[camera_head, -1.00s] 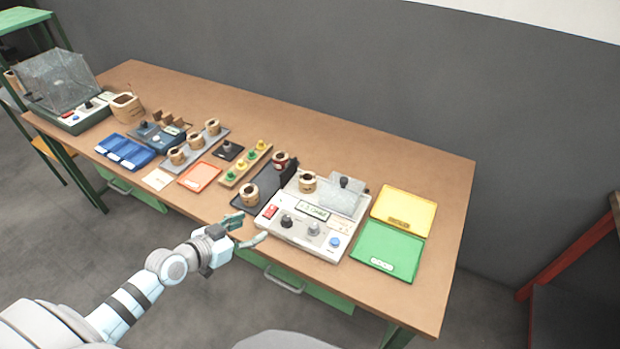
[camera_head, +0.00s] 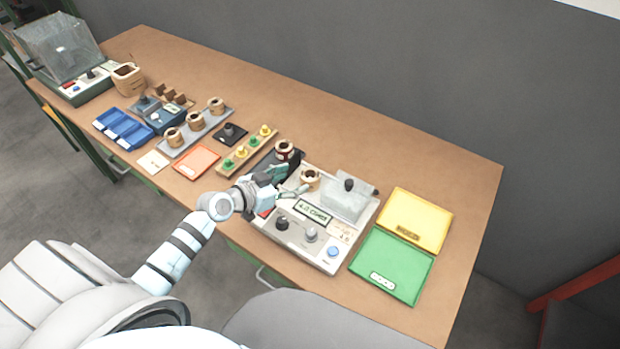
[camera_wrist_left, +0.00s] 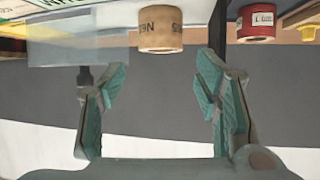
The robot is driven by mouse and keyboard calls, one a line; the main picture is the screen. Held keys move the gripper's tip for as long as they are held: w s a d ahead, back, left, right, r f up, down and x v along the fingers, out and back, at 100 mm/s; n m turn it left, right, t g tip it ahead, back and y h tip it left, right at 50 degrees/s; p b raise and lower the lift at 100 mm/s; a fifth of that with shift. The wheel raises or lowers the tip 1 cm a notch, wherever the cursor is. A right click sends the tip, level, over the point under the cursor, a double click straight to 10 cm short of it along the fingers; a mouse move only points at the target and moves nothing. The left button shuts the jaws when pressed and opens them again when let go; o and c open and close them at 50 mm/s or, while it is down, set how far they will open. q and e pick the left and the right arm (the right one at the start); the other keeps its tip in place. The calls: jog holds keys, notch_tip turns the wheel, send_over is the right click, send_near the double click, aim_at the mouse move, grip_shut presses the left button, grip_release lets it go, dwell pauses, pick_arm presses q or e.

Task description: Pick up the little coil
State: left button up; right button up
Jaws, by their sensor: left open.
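A small tan coil (camera_head: 310,178) sits on the grey tester (camera_head: 292,247). It also shows in the left wrist view as a tan cylinder (camera_wrist_left: 161,30) with dark lettering, near the top edge. My left gripper (camera_head: 289,182) is open and empty beside this coil, to its left in the head view. In the left wrist view the fingers (camera_wrist_left: 162,75) are spread, with the coil beyond them and apart from them. A coil with a red band (camera_head: 284,150) stands on the black tray behind the gripper; its red side (camera_wrist_left: 257,24) shows at the wrist view's upper right. My right gripper is not in view.
A clear cover (camera_head: 346,197) stands on the tester right of the coil. Yellow (camera_head: 414,215) and green (camera_head: 390,262) trays lie further right. A grey rack (camera_head: 195,135) with several coils and a peg board (camera_head: 248,152) lie left. The table's back strip is clear.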

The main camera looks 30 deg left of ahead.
aim_at(315, 173)
pick_arm(q)
jog(key=b+x, duration=0.1)
jog(key=x, duration=0.7)
jog(key=shift+w+f+b, duration=0.25)
jog(key=shift+b, duration=0.1)
jog(key=shift+s+r, duration=0.1)
jog(key=shift+s, duration=0.05)
jog(key=c, duration=1.1)
